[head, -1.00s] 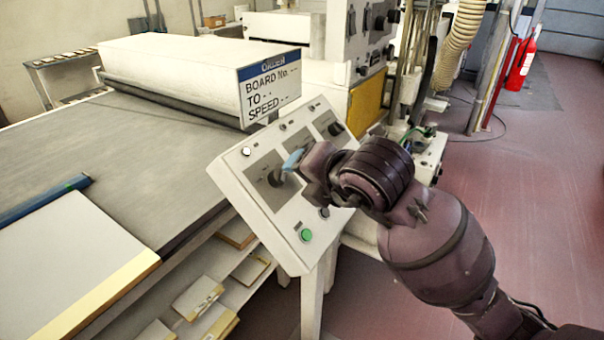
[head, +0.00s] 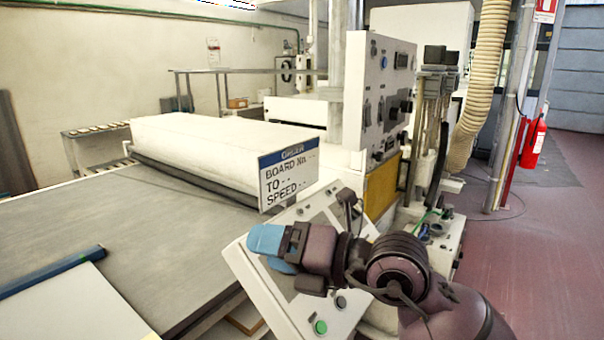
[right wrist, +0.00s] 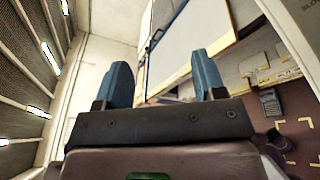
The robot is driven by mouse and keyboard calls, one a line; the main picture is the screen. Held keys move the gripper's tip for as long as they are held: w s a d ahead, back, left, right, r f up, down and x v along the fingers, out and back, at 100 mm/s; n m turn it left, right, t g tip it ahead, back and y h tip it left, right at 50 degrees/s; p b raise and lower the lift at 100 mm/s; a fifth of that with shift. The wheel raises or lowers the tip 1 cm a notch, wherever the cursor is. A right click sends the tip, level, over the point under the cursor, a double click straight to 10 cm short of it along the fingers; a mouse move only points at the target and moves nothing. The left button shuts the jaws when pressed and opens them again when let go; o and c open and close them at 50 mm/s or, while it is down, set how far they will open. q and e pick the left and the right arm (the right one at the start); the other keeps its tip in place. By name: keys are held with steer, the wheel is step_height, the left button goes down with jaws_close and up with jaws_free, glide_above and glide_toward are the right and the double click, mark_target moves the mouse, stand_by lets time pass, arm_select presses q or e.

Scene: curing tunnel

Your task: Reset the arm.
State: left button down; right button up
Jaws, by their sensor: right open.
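My right gripper (head: 267,246) has blue fingertips and points left, in front of the upper left part of the tilted control panel (head: 262,296) in the head view. My arm and gripper hide much of the panel's face, including most of its dials. In the right wrist view, the two blue fingers of the right gripper (right wrist: 163,82) stand well apart with nothing between them. A green button (head: 320,327) shows at the panel's lower edge. My left gripper is not in view.
A sign (head: 289,174) stands just behind the panel. The grey conveyor belt (head: 150,240) runs left of it, with a blue bar (head: 50,270) across it. A taller control cabinet (head: 385,85) rises behind. Red floor (head: 560,240) is open at the right.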

steer(key=w+d+r+m+t+y, duration=0.25)
steer(key=d+m+t+y, duration=0.25)
steer(key=d+m+t, duration=0.4)
steer(key=w+d+f+m+t+h, duration=0.25)
steer(key=d+f+m+h, duration=0.35)
steer(key=f+m+h, duration=0.3)
steer(key=w+d+f+m+t+h, duration=0.25)
steer(key=d+f+m+h, duration=0.35)
steer(key=m, duration=0.5)
steer(key=s+d+f+m+g+h, duration=0.2)
steer(key=s+d+f+m, duration=0.15)
steer(key=f, duration=0.65)
steer(key=s+d+f+m+g+h, duration=0.25)
steer(key=s+f, duration=0.25)
steer(key=f, duration=0.4)
steer(key=s+d+f+m+g+h, duration=0.1)
steer(key=s+d+f+m+g, duration=0.2)
steer(key=s+f, duration=0.9)
steer(key=s+d+g, duration=0.1)
steer(key=s, duration=0.2)
steer(key=shift+s+d+f, duration=0.15)
steer(key=shift+s, duration=0.15)
